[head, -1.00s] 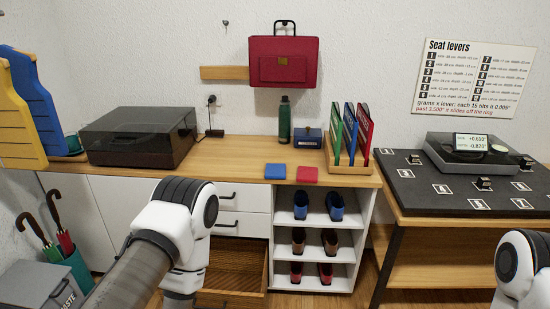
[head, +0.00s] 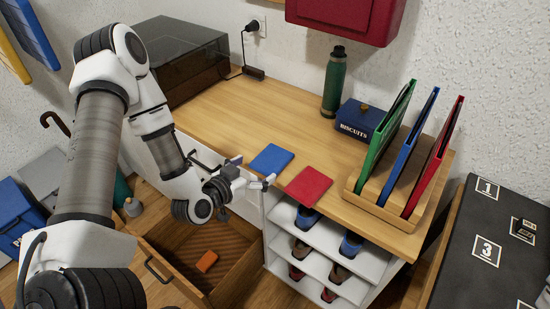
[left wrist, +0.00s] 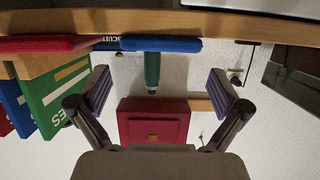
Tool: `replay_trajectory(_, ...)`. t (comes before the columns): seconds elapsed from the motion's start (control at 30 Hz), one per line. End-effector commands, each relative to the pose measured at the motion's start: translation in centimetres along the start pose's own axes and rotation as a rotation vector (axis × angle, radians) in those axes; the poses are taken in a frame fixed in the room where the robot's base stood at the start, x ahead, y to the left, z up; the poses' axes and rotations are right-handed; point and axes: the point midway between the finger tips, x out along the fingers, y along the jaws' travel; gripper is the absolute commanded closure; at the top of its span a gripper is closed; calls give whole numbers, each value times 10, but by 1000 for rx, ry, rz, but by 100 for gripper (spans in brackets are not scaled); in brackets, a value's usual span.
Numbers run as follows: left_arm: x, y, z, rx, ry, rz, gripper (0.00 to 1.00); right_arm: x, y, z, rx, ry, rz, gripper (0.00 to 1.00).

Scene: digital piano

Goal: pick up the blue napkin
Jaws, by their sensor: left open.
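The blue napkin (head: 271,159) lies flat at the front edge of the wooden counter, left of a red napkin (head: 308,186). My left gripper (head: 253,172) is open and empty, just in front of the counter edge by the blue napkin, and not touching it as far as I can see. In the left wrist view, which looks upside down, the blue napkin (left wrist: 160,45) shows edge-on, beyond the spread fingers (left wrist: 162,90) and roughly centred between them. My right gripper is out of view.
On the counter (head: 230,110) stand a green bottle (head: 334,82), a biscuit tin (head: 361,120), a rack of upright folders (head: 385,205) and a dark-lidded box (head: 175,60). Below, an open drawer (head: 240,245) holds an orange item (head: 207,261), beside shoe shelves (head: 285,240).

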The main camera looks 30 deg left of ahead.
Motion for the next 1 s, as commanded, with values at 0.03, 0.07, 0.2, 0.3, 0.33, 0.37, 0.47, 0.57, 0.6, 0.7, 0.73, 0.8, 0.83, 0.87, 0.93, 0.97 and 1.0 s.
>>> replay_trajectory(0.03,8,0,0,8,5,1,0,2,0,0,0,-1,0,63)
replay_trajectory(0.07,12,1,0,8,4,3,0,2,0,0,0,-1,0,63)
replay_trajectory(0.2,31,1,1,7,0,4,0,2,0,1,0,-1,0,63)
replay_trajectory(0.3,50,0,1,7,1,4,0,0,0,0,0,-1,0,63)
replay_trajectory(0.33,55,0,2,7,-1,5,0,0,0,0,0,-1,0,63)
replay_trajectory(0.37,60,0,2,6,-2,4,0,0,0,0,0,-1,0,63)
replay_trajectory(0.47,69,0,2,2,-2,2,0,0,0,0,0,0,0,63)
replay_trajectory(0.57,70,-1,2,0,-3,2,0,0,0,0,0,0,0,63)
replay_trajectory(0.6,70,-1,2,0,-3,2,0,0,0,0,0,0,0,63)
replay_trajectory(0.7,70,-1,3,0,-3,2,18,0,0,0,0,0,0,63)
replay_trajectory(0.73,70,-1,3,0,-3,2,28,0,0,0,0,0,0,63)
replay_trajectory(0.8,70,-1,3,0,-4,2,36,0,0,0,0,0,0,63)
replay_trajectory(0.83,70,-1,3,0,-4,2,36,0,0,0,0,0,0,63)
replay_trajectory(0.87,70,-1,3,0,-4,2,36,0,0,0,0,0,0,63)
replay_trajectory(0.93,70,-1,3,0,-4,2,36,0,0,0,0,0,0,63)
replay_trajectory(0.97,70,-1,3,0,-4,2,36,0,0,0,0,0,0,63)
replay_trajectory(1.0,70,-1,3,0,-4,2,36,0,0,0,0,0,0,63)
